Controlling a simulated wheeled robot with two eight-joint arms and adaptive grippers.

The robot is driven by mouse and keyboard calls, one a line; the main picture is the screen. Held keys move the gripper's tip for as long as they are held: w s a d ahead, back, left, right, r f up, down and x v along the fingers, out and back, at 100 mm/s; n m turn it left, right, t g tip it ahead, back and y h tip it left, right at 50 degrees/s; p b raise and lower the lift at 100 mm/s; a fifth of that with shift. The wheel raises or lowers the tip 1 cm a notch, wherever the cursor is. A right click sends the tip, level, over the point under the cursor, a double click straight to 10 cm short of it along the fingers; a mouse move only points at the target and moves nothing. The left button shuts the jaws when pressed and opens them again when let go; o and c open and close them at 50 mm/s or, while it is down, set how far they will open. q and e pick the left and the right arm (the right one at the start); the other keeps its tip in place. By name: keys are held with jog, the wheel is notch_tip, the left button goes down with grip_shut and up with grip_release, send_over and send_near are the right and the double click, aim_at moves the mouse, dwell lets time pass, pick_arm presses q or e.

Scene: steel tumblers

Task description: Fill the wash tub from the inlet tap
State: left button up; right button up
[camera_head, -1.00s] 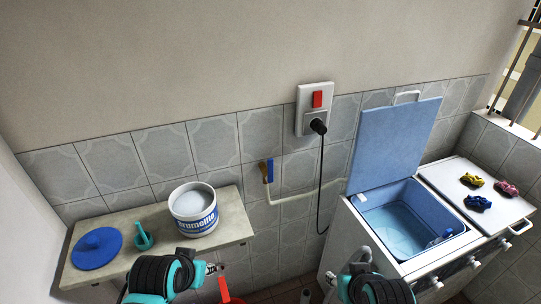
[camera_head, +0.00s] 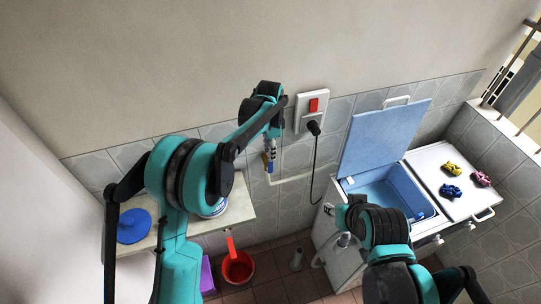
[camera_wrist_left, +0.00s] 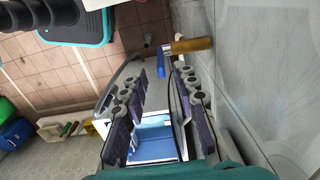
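The inlet tap (camera_head: 265,161) is on the tiled wall, with a blue lever and a brass-coloured body. In the left wrist view, its blue lever (camera_wrist_left: 160,66) shows between and just beyond my fingertips. My left gripper (camera_head: 270,150) is at the tap, its fingers (camera_wrist_left: 161,78) spread, with no clear contact. The blue wash tub (camera_head: 402,183) is in the white machine under a raised blue lid (camera_head: 385,138). My right arm hides part of the tub, so its water level is unclear. My right gripper (camera_head: 338,212) is by the machine's front left; its fingers are unclear.
A white pipe (camera_head: 292,179) runs from the tap towards the machine. A socket with a black plug (camera_head: 314,127) is on the wall to the right. Coloured clothes (camera_head: 452,190) lie on the machine's right top.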

aim_at(271, 164)
pick_arm(q)
notch_tip(271, 164, down, 8)
jog(key=shift+w+d+f, duration=0.1)
jog(key=shift+d, duration=0.05)
dwell(0.3)
grip_shut()
